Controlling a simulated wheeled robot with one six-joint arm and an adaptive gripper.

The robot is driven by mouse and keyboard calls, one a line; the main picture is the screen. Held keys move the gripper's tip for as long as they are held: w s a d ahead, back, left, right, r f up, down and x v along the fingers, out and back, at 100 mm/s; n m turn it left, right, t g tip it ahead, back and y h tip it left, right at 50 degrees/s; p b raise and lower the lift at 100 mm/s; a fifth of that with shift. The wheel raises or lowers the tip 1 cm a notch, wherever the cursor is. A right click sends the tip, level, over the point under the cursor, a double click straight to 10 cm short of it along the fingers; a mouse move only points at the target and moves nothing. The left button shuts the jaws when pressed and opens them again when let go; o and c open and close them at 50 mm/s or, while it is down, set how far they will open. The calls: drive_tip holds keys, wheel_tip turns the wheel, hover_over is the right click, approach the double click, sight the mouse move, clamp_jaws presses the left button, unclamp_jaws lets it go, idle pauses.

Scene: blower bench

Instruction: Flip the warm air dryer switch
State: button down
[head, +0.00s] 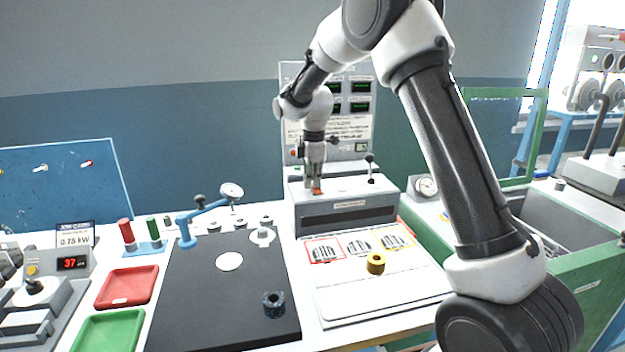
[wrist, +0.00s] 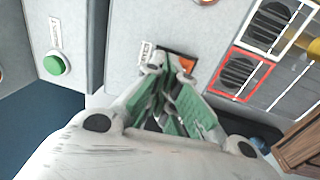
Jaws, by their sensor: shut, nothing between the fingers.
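The warm air dryer looks to be the grey box (head: 383,203) with a dark front slot, in the middle of the bench. A small orange-red switch (head: 317,191) sits on its top at the left. In the wrist view the orange switch (wrist: 187,64) shows in a dark frame beside a small white label. My gripper (head: 315,183) points down over the switch, fingers shut and empty. In the wrist view my gripper (wrist: 170,62) has its tips at the switch frame and covers part of it. I cannot tell whether the tips touch the switch or which way it is tipped.
A black-knobbed lever (head: 370,168) stands on the box to the right of the switch. A panel with displays (head: 359,97) rises behind. A green button (wrist: 56,64) shows in the wrist view. A yellow ring (head: 376,263) lies on the board in front.

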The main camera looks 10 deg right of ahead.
sight(314, 193)
drive_tip(key=shift+s+f, duration=0.15)
drive_tip(key=shift+f, duration=0.05)
drive_tip(key=shift+s+r, duration=0.2)
drive_tip(key=shift+s, duration=0.4)
wheel_tip(314, 193, up, 12)
drive_tip(key=s, duration=0.1)
drive_tip(key=shift+s, duration=0.2)
idle(0.4)
